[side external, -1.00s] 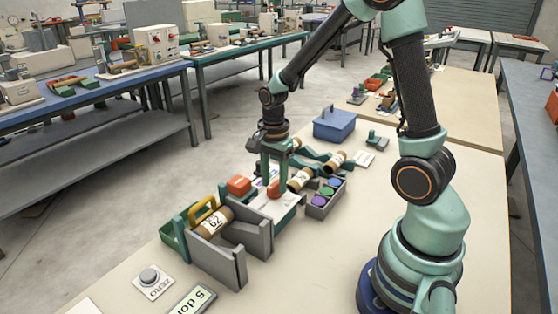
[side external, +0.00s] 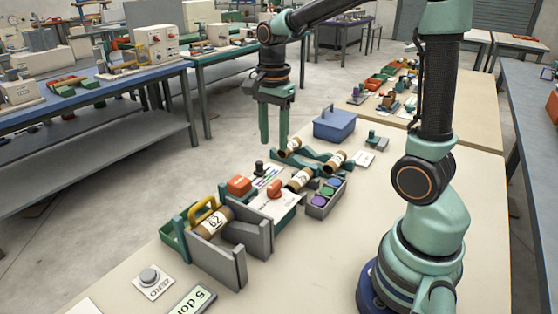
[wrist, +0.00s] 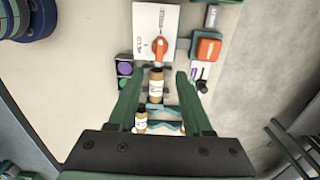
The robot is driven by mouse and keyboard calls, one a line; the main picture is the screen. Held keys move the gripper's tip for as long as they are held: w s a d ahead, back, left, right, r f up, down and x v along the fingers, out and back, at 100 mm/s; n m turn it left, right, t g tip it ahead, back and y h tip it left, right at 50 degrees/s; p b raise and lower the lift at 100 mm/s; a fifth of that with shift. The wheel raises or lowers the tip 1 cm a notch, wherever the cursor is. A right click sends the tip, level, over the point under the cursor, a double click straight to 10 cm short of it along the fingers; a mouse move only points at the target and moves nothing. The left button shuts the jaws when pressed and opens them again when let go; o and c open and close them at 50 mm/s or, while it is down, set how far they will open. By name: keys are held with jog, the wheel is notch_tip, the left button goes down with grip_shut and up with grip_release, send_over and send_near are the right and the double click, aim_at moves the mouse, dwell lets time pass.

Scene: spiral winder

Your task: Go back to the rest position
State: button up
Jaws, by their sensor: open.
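My gripper (side external: 274,140) hangs high above the back of the bench, fingers pointing down, apart and empty. In the wrist view its two fingers (wrist: 159,78) are spread, with the bench seen far below between them. Nothing is touching the fingers. A brown roll (side external: 215,217) with a white label lies at the grey winder stand (side external: 218,258), beside a yellow handle (side external: 204,208). A red knob (side external: 275,188) sits on a white panel, with a small black knob (side external: 259,168) behind it.
Several brown rolls (side external: 299,180) lie on a teal wavy rack (side external: 318,156).

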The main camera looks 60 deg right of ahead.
jog(key=s+a+r+n+t, duration=0.4)
jog(key=s+a+n+t, duration=0.1)
jog(key=n, duration=1.3)
jog(key=shift+s+a+r+t, duration=0.2)
jog(key=shift+s+a+t, duration=0.1)
jog(key=shift+s+a, duration=0.75)
